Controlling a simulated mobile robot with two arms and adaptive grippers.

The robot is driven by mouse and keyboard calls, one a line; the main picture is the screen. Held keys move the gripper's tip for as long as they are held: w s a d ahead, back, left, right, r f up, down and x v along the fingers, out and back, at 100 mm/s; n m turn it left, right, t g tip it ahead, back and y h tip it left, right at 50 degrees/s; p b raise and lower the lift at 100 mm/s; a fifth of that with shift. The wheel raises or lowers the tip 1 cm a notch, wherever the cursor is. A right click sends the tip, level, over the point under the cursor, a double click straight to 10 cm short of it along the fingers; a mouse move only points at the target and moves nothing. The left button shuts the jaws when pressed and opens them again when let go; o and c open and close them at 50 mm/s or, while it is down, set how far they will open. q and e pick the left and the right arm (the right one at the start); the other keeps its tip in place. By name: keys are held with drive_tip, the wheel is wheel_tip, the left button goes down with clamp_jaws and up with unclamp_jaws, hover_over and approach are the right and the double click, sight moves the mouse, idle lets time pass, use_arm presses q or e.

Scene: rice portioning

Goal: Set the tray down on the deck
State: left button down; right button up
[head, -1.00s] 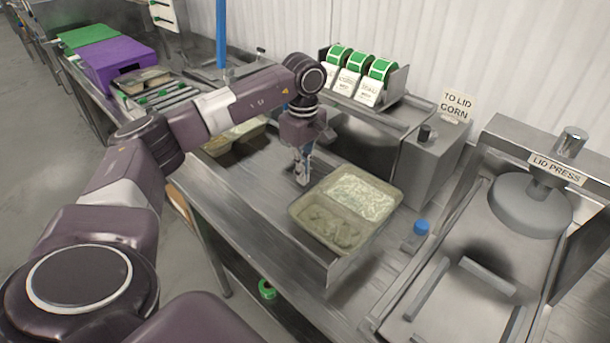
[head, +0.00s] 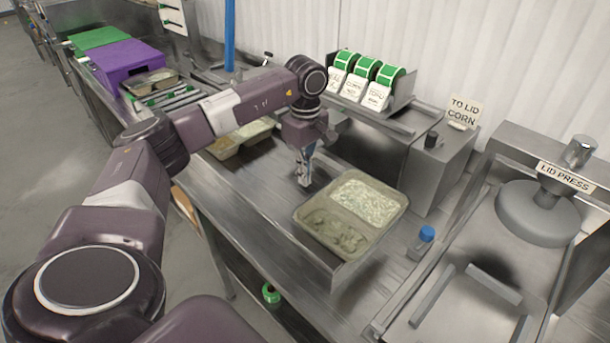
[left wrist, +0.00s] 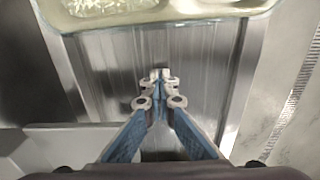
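The two-compartment tray (head: 352,258) rests on the steel deck (head: 250,190), near the deck's right end. One compartment holds a pale, grainy filling and the other a duller greenish one. In the left wrist view the tray's near edge (left wrist: 165,24) crosses the top of the picture. My left gripper (head: 304,183) is over the deck just left of the tray, pointing down and apart from it. In the left wrist view its fingertips (left wrist: 160,76) are together with nothing between them. My right gripper is not in view.
A lid press (head: 540,212) stands at the right, with a blue-capped block (head: 421,243) between it and the tray. Label rolls (head: 366,70) stand behind the deck. Another tray (head: 225,146) lies left, behind my arm. A purple box (head: 125,65) is farther back.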

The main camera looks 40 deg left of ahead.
use_arm(q)
drive_tip(key=shift+r, duration=0.15)
wheel_tip(320, 180, up, 7)
drive_tip(key=p, duration=0.5)
idle(0.4)
idle(0.5)
